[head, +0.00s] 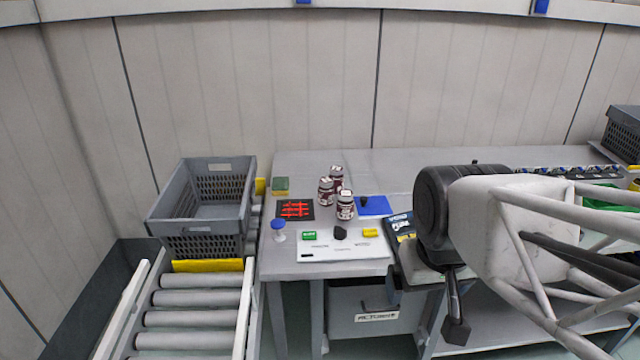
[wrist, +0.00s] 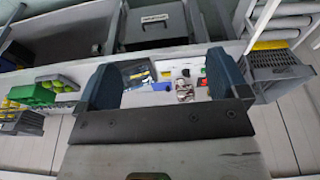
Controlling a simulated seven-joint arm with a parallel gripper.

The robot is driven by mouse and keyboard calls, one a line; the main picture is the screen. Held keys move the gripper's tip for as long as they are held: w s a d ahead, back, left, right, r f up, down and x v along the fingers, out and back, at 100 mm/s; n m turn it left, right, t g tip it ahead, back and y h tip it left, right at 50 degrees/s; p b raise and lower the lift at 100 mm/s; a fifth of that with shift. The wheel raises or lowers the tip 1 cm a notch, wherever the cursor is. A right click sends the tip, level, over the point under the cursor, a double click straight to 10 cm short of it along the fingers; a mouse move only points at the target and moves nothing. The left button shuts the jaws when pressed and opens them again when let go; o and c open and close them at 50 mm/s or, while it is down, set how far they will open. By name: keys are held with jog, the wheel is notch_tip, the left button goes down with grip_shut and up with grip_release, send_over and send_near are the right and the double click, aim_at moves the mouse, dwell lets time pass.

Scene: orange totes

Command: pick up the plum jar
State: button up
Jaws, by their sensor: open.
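Three jars with dark plum-red labels and white lids stand close together on the grey table, a plum jar (head: 346,205) at the front, another plum jar (head: 326,191) at left and a third plum jar (head: 336,176) behind. They look alike. In the wrist view a small whitish and dark jar cluster (wrist: 184,89) shows between the fingers, some way off; I cannot separate the jars there. My gripper (wrist: 163,82) is open, its two dark blue fingers wide apart with nothing between them. In the head view my arm is at the right, apart from the jars.
A white board (head: 335,249) with small green, black and yellow items lies in front of the jars. A blue mat (head: 374,206) is right of them, a black-and-red mat (head: 295,209) left. A grey crate (head: 205,205) stands on the roller conveyor (head: 195,319). The table behind is clear.

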jog(key=w+a+r+n, duration=0.1)
jog(key=w+r+n, duration=0.1)
jog(key=w, duration=0.7)
jog(key=w+r+n, duration=0.2)
jog(key=w+n, duration=0.1)
jog(key=w, duration=0.6)
jog(key=n+g, duration=0.2)
jog(key=n, duration=0.6)
send_over(325, 179)
jog(key=s+d, duration=0.4)
jog(key=s, duration=1.2)
notch_tip(325, 179, down, 7)
jog(key=w+a+f+n, duration=0.1)
jog(key=w+f, duration=0.2)
jog(key=w, duration=0.2)
jog(key=w+a+f+n, duration=0.1)
jog(key=w+f+n, duration=0.1)
jog(key=w+f, duration=0.2)
jog(key=w+a+f+n, duration=0.1)
jog(key=w+f, duration=0.2)
jog(key=w, duration=0.3)
jog(key=shift+a+f+n+g, duration=0.3)
jog(key=shift+f+n, duration=0.1)
jog(key=shift+w+a+f, duration=0.1)
jog(key=shift+w+f, duration=0.3)
jog(key=shift+f, duration=0.05)
jog(key=shift+f, duration=0.1)
jog(key=shift+f, duration=1.2)
jog(key=shift+f, duration=0.1)
